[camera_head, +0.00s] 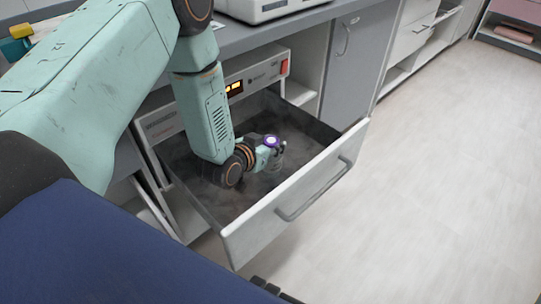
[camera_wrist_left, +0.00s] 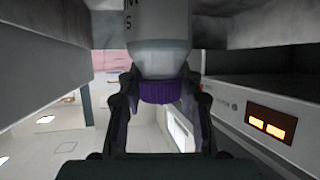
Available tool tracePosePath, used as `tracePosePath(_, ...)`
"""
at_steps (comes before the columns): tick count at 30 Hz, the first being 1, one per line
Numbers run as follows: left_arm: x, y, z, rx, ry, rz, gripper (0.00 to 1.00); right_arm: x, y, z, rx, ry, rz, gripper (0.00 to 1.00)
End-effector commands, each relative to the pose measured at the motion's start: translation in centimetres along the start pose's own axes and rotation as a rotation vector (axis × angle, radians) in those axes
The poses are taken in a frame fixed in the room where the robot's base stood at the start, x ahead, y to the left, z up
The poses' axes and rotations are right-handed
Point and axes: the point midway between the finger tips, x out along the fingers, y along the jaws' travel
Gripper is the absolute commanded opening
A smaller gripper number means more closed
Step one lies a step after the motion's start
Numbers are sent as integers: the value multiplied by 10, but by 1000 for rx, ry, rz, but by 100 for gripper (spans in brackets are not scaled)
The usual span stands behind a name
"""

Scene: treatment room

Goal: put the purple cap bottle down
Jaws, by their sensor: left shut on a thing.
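The purple cap bottle (camera_head: 271,141) is inside the open drawer (camera_head: 300,190), its purple cap facing up. My left gripper (camera_head: 277,150) reaches down into the drawer and is shut on the bottle. In the left wrist view the pale bottle (camera_wrist_left: 158,35) with its purple cap (camera_wrist_left: 160,92) sits between the two dark fingers (camera_wrist_left: 160,110). The bottle's base is hidden in the head view, so I cannot tell whether it touches the drawer floor.
The drawer's walls and front panel with its handle (camera_head: 315,190) surround my left gripper. A control panel with a lit orange display (camera_head: 235,88) is above the drawer. A grey worktop (camera_head: 250,36) runs behind. Open floor (camera_head: 440,180) lies to the right.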

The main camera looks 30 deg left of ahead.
Motion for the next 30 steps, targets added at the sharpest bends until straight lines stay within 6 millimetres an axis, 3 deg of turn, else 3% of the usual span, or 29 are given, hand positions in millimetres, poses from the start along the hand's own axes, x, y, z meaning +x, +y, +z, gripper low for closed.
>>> tracePosePath(8,18,-1,31,1,1,0,0,16,0,0,0,0,0,40)
tracePosePath(20,20,-2,33,0,2,0,0,17,0,0,0,0,0,40)
tracePosePath(21,20,-2,33,0,1,0,37,17,0,0,0,0,0,40)
tracePosePath(30,20,-2,33,0,0,0,58,17,0,0,0,0,0,40)
